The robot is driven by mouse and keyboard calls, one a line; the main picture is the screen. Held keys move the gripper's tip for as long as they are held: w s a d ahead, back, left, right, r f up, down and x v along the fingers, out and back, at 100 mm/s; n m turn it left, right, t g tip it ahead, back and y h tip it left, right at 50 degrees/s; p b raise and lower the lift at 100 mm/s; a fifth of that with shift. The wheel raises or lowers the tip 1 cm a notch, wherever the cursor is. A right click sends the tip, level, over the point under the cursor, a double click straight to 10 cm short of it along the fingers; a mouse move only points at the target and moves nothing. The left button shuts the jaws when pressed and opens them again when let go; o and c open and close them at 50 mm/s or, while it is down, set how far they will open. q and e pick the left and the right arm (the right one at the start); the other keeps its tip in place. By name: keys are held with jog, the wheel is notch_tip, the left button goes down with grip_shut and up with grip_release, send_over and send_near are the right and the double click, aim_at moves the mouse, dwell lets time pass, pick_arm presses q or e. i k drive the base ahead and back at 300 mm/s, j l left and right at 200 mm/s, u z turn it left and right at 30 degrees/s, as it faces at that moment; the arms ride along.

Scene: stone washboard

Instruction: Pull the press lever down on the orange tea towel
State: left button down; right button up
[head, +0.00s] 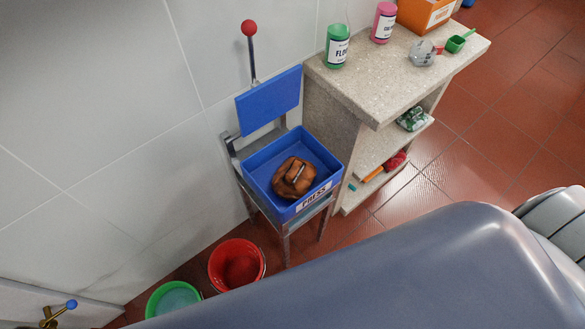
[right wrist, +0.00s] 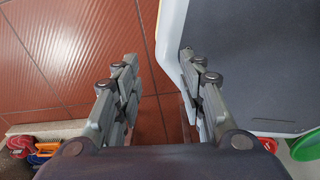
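The press stands against the wall in the head view. Its lever (head: 252,55) is upright, with a red knob (head: 249,28) on top. A blue press plate (head: 268,101) is raised and tilted above the blue tray (head: 256,180), which is labelled PRESS. The crumpled orange-brown tea towel (head: 302,177) lies in the tray. My right gripper (right wrist: 158,65) is open and empty in the right wrist view, above the red floor and apart from the lever. My left gripper is in neither view.
A stone counter (head: 390,85) with green (head: 337,50) and pink (head: 383,24) bottles stands right of the press. Red (head: 237,262) and green (head: 173,300) buckets stand on the floor at lower left. My own grey arm covers the lower right.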

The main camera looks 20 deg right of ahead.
aim_at(260, 105)
jog(key=u, duration=0.8)
jog(key=k+l+u, duration=0.15)
jog(key=l+u, duration=0.2)
jog(key=l, duration=0.15)
jog(key=k+l+u, duration=0.2)
jog(key=l+u, duration=0.2)
jog(key=l, duration=0.15)
jog(key=k+l+u, duration=0.55)
jog(key=l+u, duration=0.15)
jog(key=k+l+u, duration=0.1)
jog(key=k+l, duration=0.95)
